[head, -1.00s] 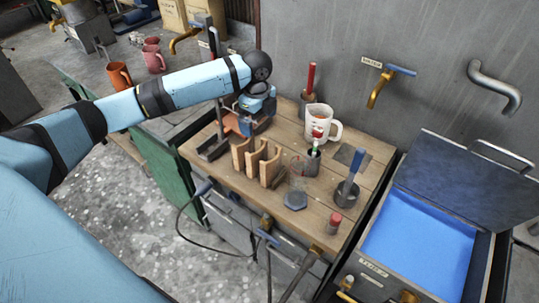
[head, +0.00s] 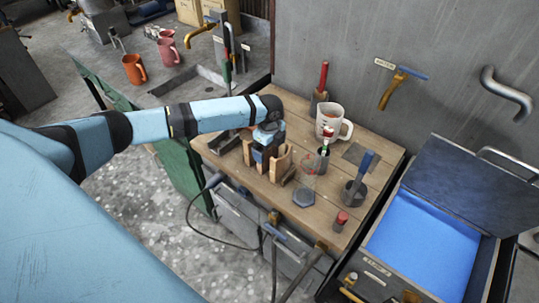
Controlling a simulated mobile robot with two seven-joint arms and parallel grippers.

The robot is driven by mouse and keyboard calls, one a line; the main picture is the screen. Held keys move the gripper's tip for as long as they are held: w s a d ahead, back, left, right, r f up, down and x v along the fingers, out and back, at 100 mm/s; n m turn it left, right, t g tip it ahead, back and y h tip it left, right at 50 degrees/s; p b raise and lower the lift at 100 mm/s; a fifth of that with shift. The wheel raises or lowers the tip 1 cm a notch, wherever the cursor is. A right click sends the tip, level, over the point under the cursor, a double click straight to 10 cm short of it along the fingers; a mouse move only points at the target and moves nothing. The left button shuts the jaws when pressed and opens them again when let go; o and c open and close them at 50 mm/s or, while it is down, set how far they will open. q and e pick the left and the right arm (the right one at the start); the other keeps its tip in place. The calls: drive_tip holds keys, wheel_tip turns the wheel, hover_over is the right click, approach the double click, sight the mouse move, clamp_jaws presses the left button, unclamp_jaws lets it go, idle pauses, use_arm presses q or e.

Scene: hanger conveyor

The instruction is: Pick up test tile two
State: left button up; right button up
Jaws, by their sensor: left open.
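Tan, curved test tiles stand in a row on the wooden table. The left tile (head: 247,152) and the right tile (head: 282,163) show partly, on either side of my left gripper. The middle one of the row is mostly hidden behind the gripper; no number can be read on any tile. My left gripper (head: 263,168) points down over the middle of the row and is open. Whether its fingers touch a tile I cannot tell. My right gripper is not in view.
On the wooden table (head: 325,212), a white mug (head: 332,122), a clear beaker (head: 308,172), a grey hexagonal piece (head: 303,197) and a dark pot with a blue-handled tool (head: 355,192) stand right of the tiles. A blue-lined box (head: 420,240) lies further right.

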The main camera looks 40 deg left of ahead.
use_arm(q)
drive_tip(key=c, duration=0.7)
wheel_tip(320, 180, up, 20)
drive_tip(key=shift+r+b, duration=0.1)
drive_tip(key=shift+b, duration=1.05)
